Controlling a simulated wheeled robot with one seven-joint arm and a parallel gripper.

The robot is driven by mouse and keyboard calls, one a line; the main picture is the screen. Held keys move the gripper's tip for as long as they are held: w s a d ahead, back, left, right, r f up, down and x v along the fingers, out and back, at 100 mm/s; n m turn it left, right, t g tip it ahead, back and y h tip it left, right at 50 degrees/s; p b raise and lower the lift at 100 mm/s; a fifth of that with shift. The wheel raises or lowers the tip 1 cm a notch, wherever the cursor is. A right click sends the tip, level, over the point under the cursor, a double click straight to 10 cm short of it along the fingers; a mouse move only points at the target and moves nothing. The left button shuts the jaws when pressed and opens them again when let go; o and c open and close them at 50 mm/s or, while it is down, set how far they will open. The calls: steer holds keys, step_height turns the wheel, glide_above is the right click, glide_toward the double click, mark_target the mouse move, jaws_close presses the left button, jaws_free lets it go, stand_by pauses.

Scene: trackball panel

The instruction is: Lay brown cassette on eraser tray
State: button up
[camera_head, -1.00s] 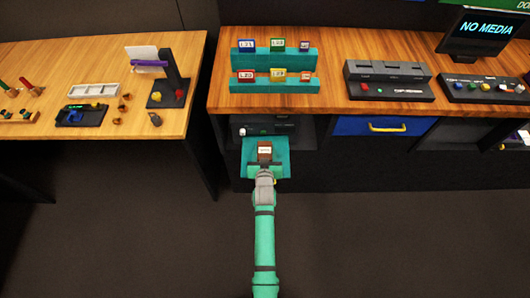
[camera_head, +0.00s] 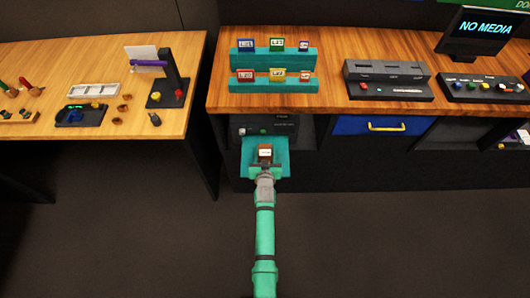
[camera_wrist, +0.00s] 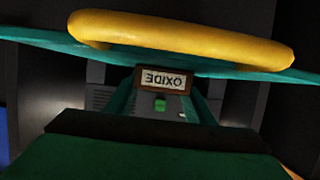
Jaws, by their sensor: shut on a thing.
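The brown cassette (camera_head: 265,152) has a white label and sits at the tip of my gripper (camera_head: 265,162). In the wrist view the cassette (camera_wrist: 166,80) shows its OXIDE label upside down, between my teal fingers. My gripper is shut on it. The teal eraser tray (camera_head: 281,147) sticks out from the bay under the wooden counter, and the cassette is over it. Its yellow handle (camera_wrist: 180,35) and teal edge (camera_wrist: 50,40) cross the top of the wrist view. I cannot tell whether the cassette touches the tray.
A dark machine front (camera_head: 280,126) with a green button stands behind the tray. The wooden counter (camera_head: 335,100) overhangs above it, with teal cassette racks (camera_head: 274,86). A blue drawer (camera_head: 350,126) is to the right, and a wooden table (camera_head: 190,90) to the left.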

steer(key=o, duration=1.1)
